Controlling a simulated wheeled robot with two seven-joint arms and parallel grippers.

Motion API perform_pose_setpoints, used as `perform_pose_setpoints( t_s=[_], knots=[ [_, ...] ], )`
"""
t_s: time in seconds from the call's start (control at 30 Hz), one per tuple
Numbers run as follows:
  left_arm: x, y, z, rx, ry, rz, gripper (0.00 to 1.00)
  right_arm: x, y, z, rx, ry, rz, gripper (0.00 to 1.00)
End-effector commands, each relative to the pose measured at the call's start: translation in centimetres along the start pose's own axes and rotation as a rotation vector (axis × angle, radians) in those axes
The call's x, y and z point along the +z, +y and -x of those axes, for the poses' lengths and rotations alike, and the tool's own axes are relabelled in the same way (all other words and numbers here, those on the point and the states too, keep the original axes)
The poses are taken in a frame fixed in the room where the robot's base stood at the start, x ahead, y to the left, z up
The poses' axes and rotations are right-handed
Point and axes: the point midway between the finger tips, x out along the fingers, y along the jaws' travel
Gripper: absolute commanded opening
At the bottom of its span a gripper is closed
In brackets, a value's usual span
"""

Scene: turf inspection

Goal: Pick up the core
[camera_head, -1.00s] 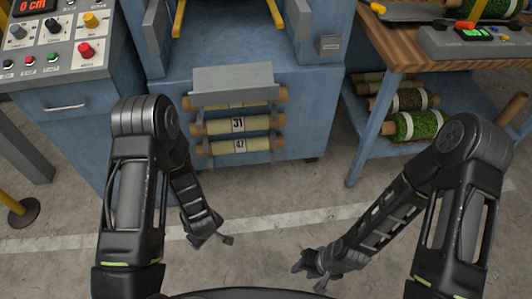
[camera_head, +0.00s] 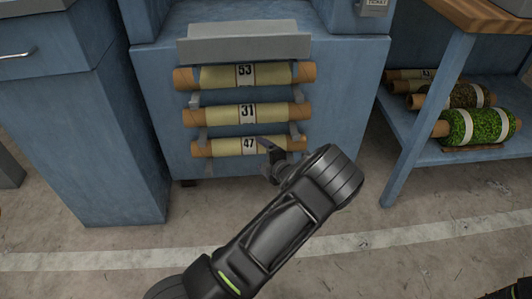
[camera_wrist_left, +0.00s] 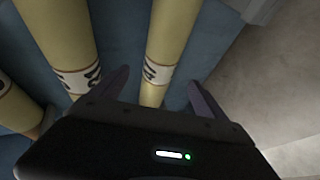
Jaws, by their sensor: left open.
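Three cores, pale yellow tubes with brown ends and number labels, lie one above another on the blue cabinet's front rack. They are core 53 (camera_head: 220,77), core 31 (camera_head: 215,115) and core 47 (camera_head: 218,147) at the bottom. My left gripper (camera_head: 268,156) is open at the right part of core 47. In the left wrist view, the left gripper (camera_wrist_left: 157,86) has its fingers on either side of the outermost tube (camera_wrist_left: 166,45), which appears to be core 47. Contact cannot be told. The neighbouring tube (camera_wrist_left: 62,35) lies outside the left finger. My right gripper is out of view.
A grey ledge (camera_head: 243,45) juts out above the cores, and grey brackets hold them. On the right, a blue shelf (camera_head: 400,135) under a wooden-topped bench holds green turf rolls (camera_head: 478,127). The concrete floor in front is open.

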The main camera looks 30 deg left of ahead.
Motion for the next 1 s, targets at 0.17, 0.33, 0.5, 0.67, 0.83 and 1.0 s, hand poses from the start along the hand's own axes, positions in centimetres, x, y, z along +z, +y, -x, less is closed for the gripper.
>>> perform_pose_setpoints(
  t_s=[0.17,0.33,0.5,0.67,0.83,1.0],
  knots=[
    [-0.1,0.2,0.0,0.002,0.002,0.004,0.85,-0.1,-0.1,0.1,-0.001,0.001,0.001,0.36],
    [-0.1,0.1,-0.3,0.001,0.002,0.002,0.85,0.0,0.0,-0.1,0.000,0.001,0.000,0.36],
    [-0.1,-0.1,-2.1,0.001,0.003,0.001,0.85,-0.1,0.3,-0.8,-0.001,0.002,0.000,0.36],
    [-0.1,0.1,-2.6,0.000,0.000,0.001,0.85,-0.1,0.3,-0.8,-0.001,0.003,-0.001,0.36],
    [-0.1,0.1,-2.6,0.000,0.001,0.000,0.85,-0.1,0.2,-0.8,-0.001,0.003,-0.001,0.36],
    [-0.2,-0.2,-3.6,0.001,0.003,0.000,0.85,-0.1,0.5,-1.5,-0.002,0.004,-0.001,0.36]
  ],
)
